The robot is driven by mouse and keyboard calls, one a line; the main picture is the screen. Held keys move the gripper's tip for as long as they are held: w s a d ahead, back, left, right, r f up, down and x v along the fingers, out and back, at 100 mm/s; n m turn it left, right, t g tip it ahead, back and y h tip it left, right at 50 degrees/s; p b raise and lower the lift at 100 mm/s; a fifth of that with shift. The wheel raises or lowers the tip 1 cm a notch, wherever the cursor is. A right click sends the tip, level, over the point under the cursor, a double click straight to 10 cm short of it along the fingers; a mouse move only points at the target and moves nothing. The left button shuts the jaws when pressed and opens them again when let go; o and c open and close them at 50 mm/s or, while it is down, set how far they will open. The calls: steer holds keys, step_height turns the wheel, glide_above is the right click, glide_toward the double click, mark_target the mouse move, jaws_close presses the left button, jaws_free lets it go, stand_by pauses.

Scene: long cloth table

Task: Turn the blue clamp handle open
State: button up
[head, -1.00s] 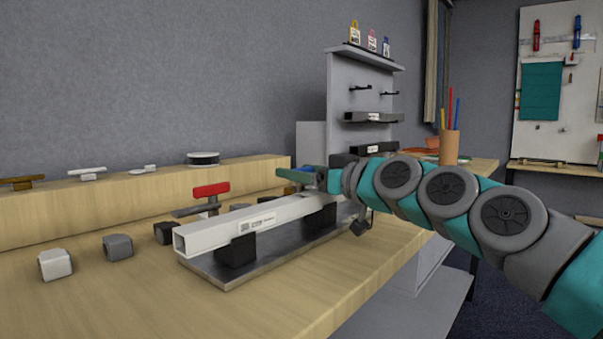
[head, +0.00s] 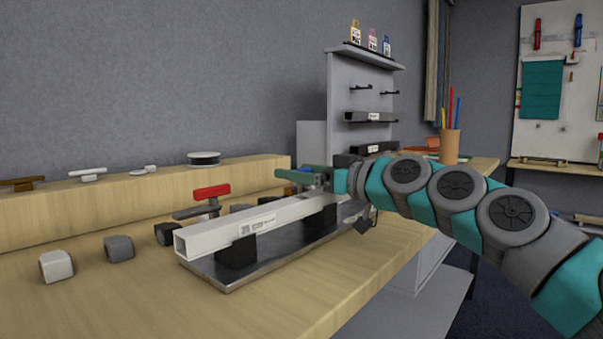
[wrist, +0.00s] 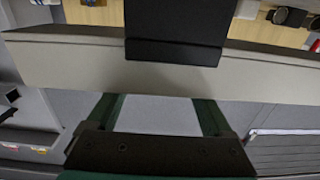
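The white square beam (head: 245,228) lies on black supports (head: 237,252) over a metal plate. The blue clamp handle (head: 305,168) shows only as a small blue patch near the beam's far end, largely hidden behind my gripper. My gripper (head: 300,177) reaches in from the right, its green finger beside that patch. In the wrist view, my gripper's dark green fingers (wrist: 158,108) stand apart with a gap between them. I cannot see contact with the handle.
Several small blocks, including a white one (head: 56,266), lie on the table to the left. A wooden ledge (head: 130,205) runs behind. A pencil cup (head: 449,146) stands beyond my arm. The table's front is clear.

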steer(key=shift+o, duration=1)
steer(key=shift+b+v, duration=0.5)
steer(key=shift+v, duration=3.4)
